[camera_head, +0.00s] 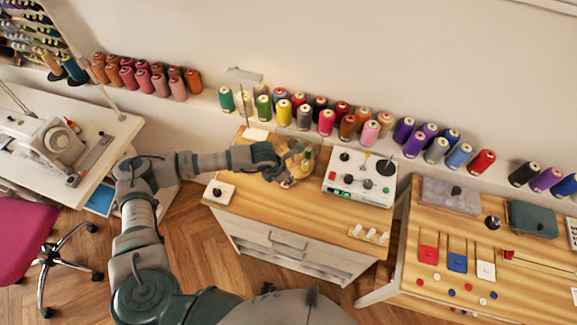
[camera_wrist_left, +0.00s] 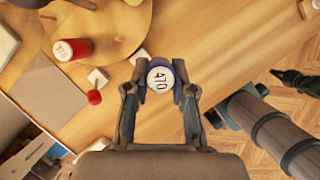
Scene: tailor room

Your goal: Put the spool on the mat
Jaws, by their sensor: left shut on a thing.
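My left gripper (camera_wrist_left: 159,84) is shut on a spool (camera_wrist_left: 160,75) with a white top marked 470 and a dark blue edge. In the head view the left gripper (camera_head: 297,163) is over the wooden cabinet top, left of the white control box. The spool in its fingers cannot be made out clearly there. In the left wrist view a flat grey rectangle (camera_wrist_left: 50,92), which looks like the mat, lies left of the gripper, apart from the held spool. My right gripper is not in view.
A red spool (camera_wrist_left: 73,49) and a red ball (camera_wrist_left: 94,97) are left of the gripper in the wrist view. The control box (camera_head: 358,178) stands right of the gripper. A small switch box (camera_head: 219,193) is near the cabinet's left front. Many spools line the wall ledge.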

